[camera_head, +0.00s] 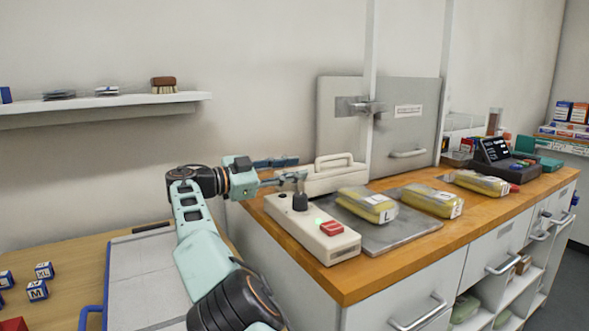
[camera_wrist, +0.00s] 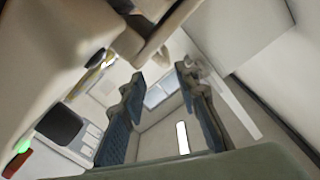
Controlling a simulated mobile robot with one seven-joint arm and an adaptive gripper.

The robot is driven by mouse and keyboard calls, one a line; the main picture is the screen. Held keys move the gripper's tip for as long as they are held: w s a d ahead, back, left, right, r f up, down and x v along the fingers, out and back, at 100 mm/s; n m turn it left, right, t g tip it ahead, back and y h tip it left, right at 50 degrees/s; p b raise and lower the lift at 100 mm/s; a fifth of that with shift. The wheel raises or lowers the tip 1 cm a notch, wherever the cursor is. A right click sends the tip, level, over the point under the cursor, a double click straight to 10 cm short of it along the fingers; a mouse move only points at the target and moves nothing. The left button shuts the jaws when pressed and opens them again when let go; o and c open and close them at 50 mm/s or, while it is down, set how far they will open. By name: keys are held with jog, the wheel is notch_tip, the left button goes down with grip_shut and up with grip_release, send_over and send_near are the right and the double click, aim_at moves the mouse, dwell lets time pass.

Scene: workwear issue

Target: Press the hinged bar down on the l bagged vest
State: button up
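The L bagged vest (camera_head: 367,206), yellow in clear wrap with an L label, lies on a grey metal plate (camera_head: 398,236) on the wooden counter. The pale bar with its raised handle (camera_head: 333,160) is behind the vest and control box; its exact tilt is hard to tell. My gripper (camera_head: 288,169) is at the left end of the bar, above the control box, with fingers apart and empty. Its two fingers show in the wrist view (camera_wrist: 158,82). Whether it touches the bar is unclear.
The white control box (camera_head: 292,231) has a black knob (camera_head: 300,202), a green light and a red button (camera_head: 331,228). Two more yellow bagged vests (camera_head: 433,200) (camera_head: 483,184) lie to the right. A grey panel and upright posts stand behind.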

jog(key=shift+p+v, duration=1.35)
jog(key=shift+v, duration=2)
jog(key=p+v, duration=0.4)
jog(key=v, duration=0.1)
jog(key=shift+s+a+p, duration=0.1)
jog(key=shift+a+p, duration=0.15)
jog(key=shift+p, duration=0.05)
